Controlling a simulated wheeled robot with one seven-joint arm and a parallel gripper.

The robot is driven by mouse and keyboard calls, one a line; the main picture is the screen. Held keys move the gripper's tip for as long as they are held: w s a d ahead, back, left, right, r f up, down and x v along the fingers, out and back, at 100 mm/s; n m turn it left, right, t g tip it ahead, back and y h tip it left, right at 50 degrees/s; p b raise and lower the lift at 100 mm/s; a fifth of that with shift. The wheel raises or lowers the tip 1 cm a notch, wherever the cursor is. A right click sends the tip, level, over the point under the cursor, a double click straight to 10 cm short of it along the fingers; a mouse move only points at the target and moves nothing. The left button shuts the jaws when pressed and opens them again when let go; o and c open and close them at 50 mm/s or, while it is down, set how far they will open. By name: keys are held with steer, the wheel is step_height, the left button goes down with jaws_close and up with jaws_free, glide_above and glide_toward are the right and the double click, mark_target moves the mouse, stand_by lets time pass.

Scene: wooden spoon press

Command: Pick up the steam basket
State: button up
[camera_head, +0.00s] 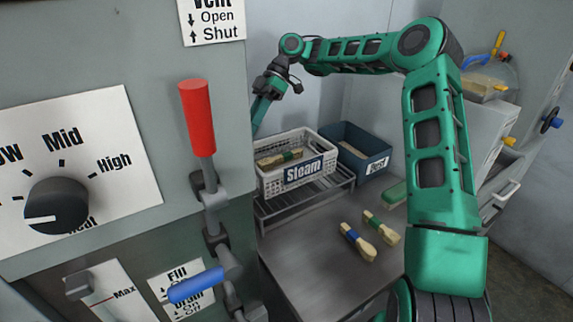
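The steam basket (271,184) is a white, slotted basket with a dark "Steam" label on its front. It sits upright on a wire rack (290,206) above the metal table. At least one wooden spoon piece with a green band (290,156) lies inside it. My gripper (260,112) hangs at the end of my green arm, above and beyond the basket's left part, and looks apart from it. Its fingertips are partly hidden by the grey machine's edge, and I cannot tell how far they are open.
A dark blue labelled bin (356,163) stands right behind the basket. Two banded wooden pieces (357,241) (381,227) lie on the table (310,268). The grey machine (105,50), with its red-handled lever (198,115) and blue-handled lever (196,286), fills the left side.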

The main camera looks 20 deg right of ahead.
mark_target(264, 145)
steer(key=w+d+f+n+t+y, duration=0.1)
steer(key=w+d+f+y, duration=0.15)
steer(key=d, duration=0.45)
steer(key=w+d+f+n+t+y, duration=0.1)
steer(key=w+d+f+n+y, duration=0.1)
steer(key=w+d, duration=0.35)
steer(key=shift+s+a+f, duration=1.15)
steer(key=shift+s+a, duration=0.15)
steer(key=shift+s, duration=0.05)
steer(key=shift+s+x, duration=0.1)
steer(key=shift+x, duration=1.25)
steer(key=shift+s+x, duration=0.15)
steer(key=shift+x, duration=1.2)
steer(key=shift+r, duration=0.1)
jaws_close()
